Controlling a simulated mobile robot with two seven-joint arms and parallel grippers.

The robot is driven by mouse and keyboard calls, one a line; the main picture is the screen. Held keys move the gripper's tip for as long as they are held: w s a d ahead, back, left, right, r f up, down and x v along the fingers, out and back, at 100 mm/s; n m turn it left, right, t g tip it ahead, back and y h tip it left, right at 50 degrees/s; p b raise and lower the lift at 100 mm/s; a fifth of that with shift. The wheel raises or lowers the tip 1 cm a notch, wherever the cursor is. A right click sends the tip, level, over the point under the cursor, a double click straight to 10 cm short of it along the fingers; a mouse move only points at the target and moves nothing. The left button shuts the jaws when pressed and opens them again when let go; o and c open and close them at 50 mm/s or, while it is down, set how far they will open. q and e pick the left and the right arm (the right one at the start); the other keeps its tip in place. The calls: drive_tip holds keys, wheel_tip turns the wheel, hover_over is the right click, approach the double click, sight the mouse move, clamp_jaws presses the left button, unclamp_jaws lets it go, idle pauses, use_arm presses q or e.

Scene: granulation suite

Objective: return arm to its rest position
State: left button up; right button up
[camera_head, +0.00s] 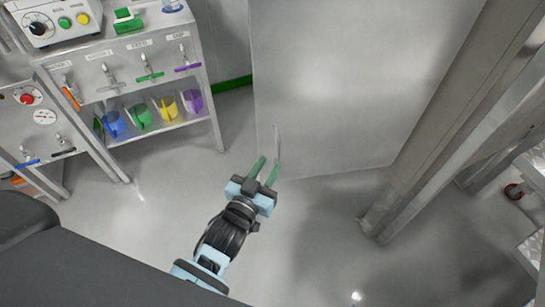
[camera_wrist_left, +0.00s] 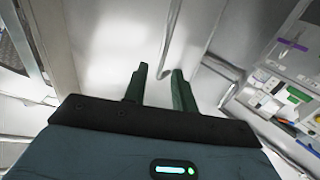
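My left gripper (camera_head: 269,164) reaches up from the bottom of the head view, with two green fingers on a light blue body. The fingers stand apart with nothing visible between them; the left wrist view shows the same gap (camera_wrist_left: 160,72). The fingertips are close to a thin upright handle (camera_head: 277,138) on a large grey metal panel (camera_head: 330,85). The handle also shows beyond the fingers in the left wrist view (camera_wrist_left: 171,42). I cannot tell whether a fingertip touches it. My right gripper is in neither view.
A metal cart (camera_head: 160,52) with valves and coloured scoops or jugs on its lower shelf stands at the left. A control panel with buttons (camera_head: 62,22) is at the top left. A metal post (camera_head: 430,130) stands right of the panel. The floor (camera_head: 130,225) between them is clear.

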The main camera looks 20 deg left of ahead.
use_arm(q)
drive_tip(key=shift+s, duration=0.4)
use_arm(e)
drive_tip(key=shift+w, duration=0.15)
